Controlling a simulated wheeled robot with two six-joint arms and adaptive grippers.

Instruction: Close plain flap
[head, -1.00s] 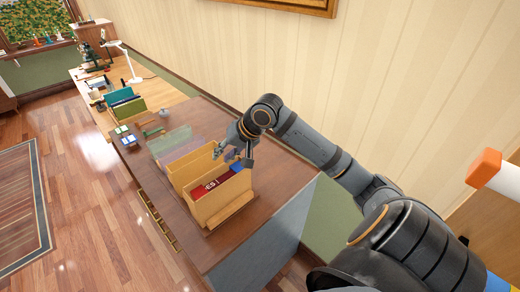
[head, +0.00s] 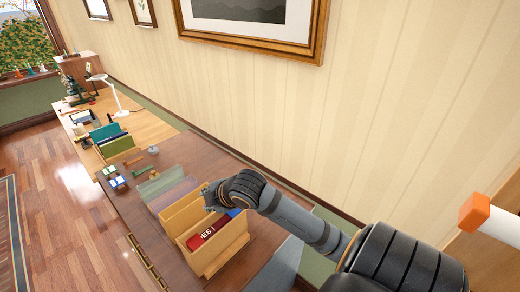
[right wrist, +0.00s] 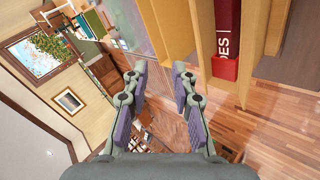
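A tan box-like holder (head: 215,259) with upright plain panels stands on the brown desk, holding a red item with white lettering (head: 204,238) and something blue. A plain tan panel (head: 178,211) stands up at its far left side. I cannot tell for sure which panel is the plain flap. My right gripper (head: 209,198) is at the holder's back edge, close to that panel; contact is unclear. In the right wrist view my right gripper (right wrist: 160,71) has its fingers apart with nothing between them, below tan panels (right wrist: 171,28) and the red item (right wrist: 227,38). My left gripper is out of view.
Translucent green and purple upright sheets (head: 160,184) stand just left of the holder. Farther off are coloured folders (head: 115,143), a white lamp (head: 113,98) and small items. The wall runs behind the desk; its front left strip is clear.

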